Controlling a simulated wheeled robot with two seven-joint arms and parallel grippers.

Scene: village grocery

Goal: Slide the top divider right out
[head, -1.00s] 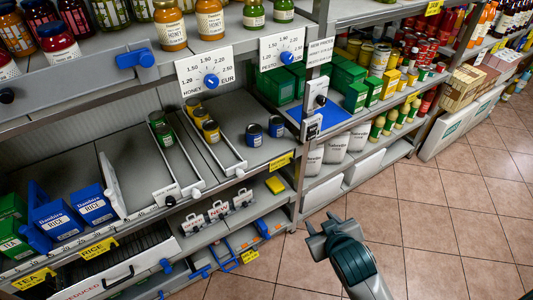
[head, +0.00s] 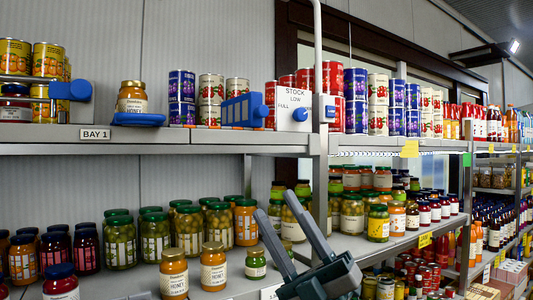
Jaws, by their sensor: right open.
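A blue slatted panel (head: 238,112) with a blue knob at its right end stands on the top shelf (head: 170,138). It looks like the top divider. It is between red-and-white cans (head: 211,100) and the white STOCK sign. My right gripper (head: 277,206) reaches up from the bottom of the picture, below and in front of that shelf. Its two long grey fingers are apart, with nothing between them. It is clear of the divider. My left gripper is out of view.
A STOCK LOW/FULL sign (head: 293,106) with a blue knob stands just right of the divider, near a grey upright (head: 320,160). A honey jar (head: 132,98) sits on a blue stand to the left. Jars (head: 190,230) crowd the shelf below, close to my right gripper.

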